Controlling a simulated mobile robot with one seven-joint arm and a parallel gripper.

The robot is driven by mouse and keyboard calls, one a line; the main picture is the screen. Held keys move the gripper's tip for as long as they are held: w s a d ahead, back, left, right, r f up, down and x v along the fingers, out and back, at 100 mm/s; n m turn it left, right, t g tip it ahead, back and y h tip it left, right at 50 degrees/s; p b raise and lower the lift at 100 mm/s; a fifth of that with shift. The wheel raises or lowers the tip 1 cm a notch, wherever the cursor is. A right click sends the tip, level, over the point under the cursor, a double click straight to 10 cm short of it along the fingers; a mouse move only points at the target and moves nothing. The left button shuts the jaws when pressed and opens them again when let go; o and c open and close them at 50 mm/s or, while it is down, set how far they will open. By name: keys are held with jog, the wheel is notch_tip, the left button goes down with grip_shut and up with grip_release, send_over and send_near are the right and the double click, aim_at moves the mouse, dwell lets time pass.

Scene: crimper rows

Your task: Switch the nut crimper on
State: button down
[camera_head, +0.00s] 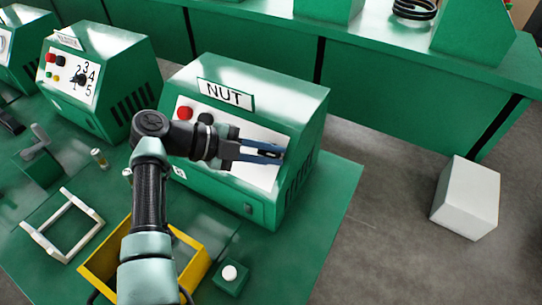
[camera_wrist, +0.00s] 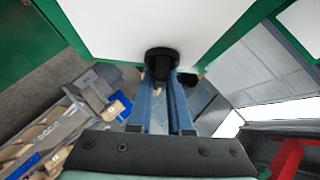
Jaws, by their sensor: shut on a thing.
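The nut crimper (camera_head: 262,82) is a green machine with a NUT label (camera_head: 226,95) and a white front panel (camera_head: 250,178), which also fills the top of the wrist view (camera_wrist: 130,18). A red button (camera_head: 185,113) and a black round control sit at the panel's upper left. My gripper (camera_head: 278,153) is at the panel's right part. In the wrist view my gripper (camera_wrist: 162,80) has its blue fingers closed around a black knob (camera_wrist: 162,52) on the panel. My wrist hides part of the panel, and the knob's setting cannot be read.
Another green crimper (camera_head: 115,50) with a numbered dial stands to the left. A yellow frame (camera_head: 98,264), a white frame (camera_head: 48,245) and a white button on a green box (camera_head: 229,272) are in front on the table. A white box (camera_head: 466,195) stands on the floor at right.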

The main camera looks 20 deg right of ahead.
jog(key=shift+a+f+m+y+b, duration=0.15)
jog(key=shift+m+y+b, duration=0.15)
jog(key=shift+m+y, duration=0.25)
jog(key=c, duration=0.8)
grip_release()
jog(key=shift+c, duration=0.2)
jog(key=shift+g, duration=0.3)
jog(key=b+v, duration=0.3)
jog(key=v, duration=1)
jog(key=shift+s, duration=0.1)
